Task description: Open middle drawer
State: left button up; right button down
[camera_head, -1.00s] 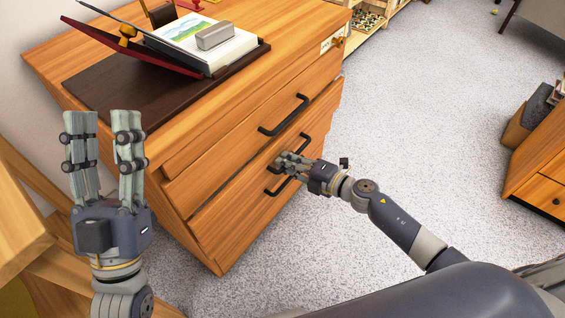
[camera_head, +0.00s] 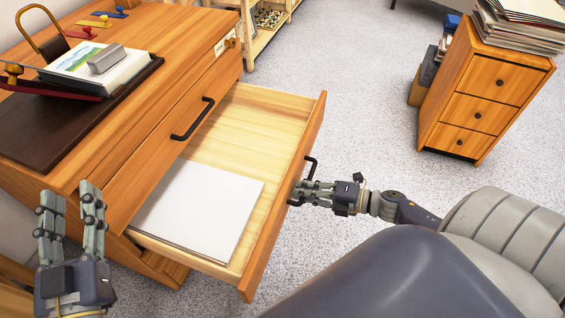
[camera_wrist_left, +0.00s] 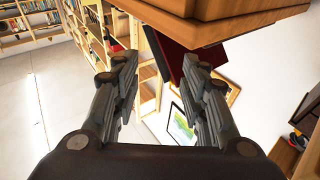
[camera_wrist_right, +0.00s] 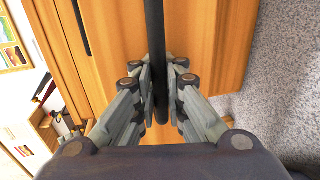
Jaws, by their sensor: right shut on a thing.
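The middle drawer (camera_head: 240,118) of the wooden cabinet is pulled well out in the head view. A flat white stack (camera_head: 200,208) lies inside it. My right gripper (camera_head: 306,190) is at the drawer front and is shut on its black handle (camera_head: 312,165). In the right wrist view the dark handle bar (camera_wrist_right: 156,50) runs between the fingers (camera_wrist_right: 160,88). The drawer above, with its own black handle (camera_head: 193,119), is shut. My left gripper (camera_head: 72,200) is open and empty, raised at the lower left, apart from the cabinet.
A book with a grey block (camera_head: 107,59) and a dark mat (camera_head: 60,135) lie on the cabinet top. A small three-drawer cabinet (camera_head: 484,90) with stacked papers (camera_head: 515,25) stands at the right. Speckled floor (camera_head: 350,90) between them is clear.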

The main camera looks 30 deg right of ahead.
pick_arm(q)
jog(key=shift+w+a+f+g, duration=0.1)
jog(key=shift+f+g, duration=0.4)
jog(key=shift+f, duration=0.35)
pick_arm(e)
jog(key=shift+v, duration=1.15)
jog(key=shift+f, duration=0.15)
jog(key=c, duration=1.9)
grip_release()
jog(key=shift+c, duration=0.2)
jog(key=v, duration=1.2)
jog(key=shift+s+d+f, duration=0.15)
